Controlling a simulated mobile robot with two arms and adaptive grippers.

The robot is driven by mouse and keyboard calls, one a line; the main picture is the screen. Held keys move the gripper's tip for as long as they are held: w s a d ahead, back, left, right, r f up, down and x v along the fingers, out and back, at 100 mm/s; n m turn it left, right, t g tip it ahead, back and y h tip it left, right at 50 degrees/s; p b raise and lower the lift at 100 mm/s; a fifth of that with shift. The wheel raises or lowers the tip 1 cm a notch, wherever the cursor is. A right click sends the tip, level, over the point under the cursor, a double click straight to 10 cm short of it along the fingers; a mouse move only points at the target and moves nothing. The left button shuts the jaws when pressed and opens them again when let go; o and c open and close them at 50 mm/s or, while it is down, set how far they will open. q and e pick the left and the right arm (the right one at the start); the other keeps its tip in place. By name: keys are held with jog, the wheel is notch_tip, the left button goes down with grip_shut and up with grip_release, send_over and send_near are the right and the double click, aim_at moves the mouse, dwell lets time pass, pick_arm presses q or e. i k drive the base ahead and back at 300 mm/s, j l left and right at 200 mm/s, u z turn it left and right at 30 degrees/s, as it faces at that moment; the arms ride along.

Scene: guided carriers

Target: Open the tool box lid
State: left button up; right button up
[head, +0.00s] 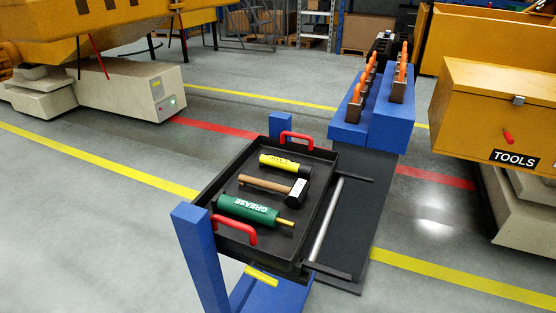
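The tool box (470,125) is a large orange-yellow box at the right edge of the head view, marked TOOLS on its front. Its lid (500,78) is down, and the box looks closed. A grey latch (518,100) sits at the lid's front edge. A red handle (508,136) is on the front face, above the label. The right end of the box is cut off by the picture edge. Neither of my grippers is in view.
A black tray (222,238) with red handles holds a yellow cylinder (285,164), a hammer (270,185) and a green grease tube (250,209). A blue rack (385,125) with orange-handled tools stands beyond it. Pale carriers stand left and right.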

aim_at(520, 86)
jog(key=z, duration=1.55)
jog(key=u, duration=0.3)
